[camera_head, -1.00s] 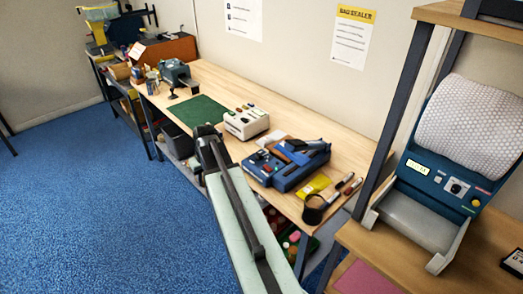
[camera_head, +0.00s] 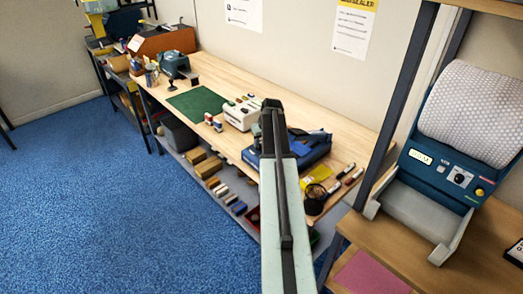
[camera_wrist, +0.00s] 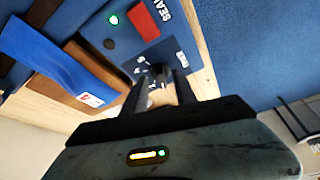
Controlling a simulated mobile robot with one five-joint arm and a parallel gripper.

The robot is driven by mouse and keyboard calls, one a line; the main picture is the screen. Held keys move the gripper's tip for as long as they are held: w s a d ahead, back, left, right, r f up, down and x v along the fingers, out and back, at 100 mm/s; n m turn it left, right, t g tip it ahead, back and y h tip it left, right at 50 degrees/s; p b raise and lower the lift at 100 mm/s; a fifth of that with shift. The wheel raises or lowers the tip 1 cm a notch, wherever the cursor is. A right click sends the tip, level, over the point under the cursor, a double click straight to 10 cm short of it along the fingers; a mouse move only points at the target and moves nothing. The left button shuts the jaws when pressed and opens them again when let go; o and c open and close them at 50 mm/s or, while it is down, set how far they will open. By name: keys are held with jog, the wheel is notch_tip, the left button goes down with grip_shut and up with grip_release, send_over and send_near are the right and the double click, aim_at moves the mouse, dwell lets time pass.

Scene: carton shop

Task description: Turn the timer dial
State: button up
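The blue bag sealer (camera_head: 316,152) stands on the wooden bench, partly hidden behind my arm in the head view. In the wrist view its blue panel (camera_wrist: 128,48) shows a green light, a red block and white lettering. A small dark knob, apparently the timer dial (camera_wrist: 157,71), is on that panel by white marks. My gripper (camera_wrist: 160,78) is open, its two fingers pointing at the panel with the dial between or just beyond the tips. I cannot tell whether they touch it. In the head view my gripper (camera_head: 271,106) is over the bench near the sealer.
A white device (camera_head: 240,115) and a green mat (camera_head: 199,105) are left of the sealer. A tape roll (camera_head: 314,197) lies at the bench's front right. A bubble-wrap machine (camera_head: 440,172) stands on the right table. The blue floor (camera_head: 120,200) is clear.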

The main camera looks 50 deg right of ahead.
jog(key=shift+b+x, duration=0.4)
jog(key=shift+x, duration=0.75)
jog(key=shift+a+r, duration=0.1)
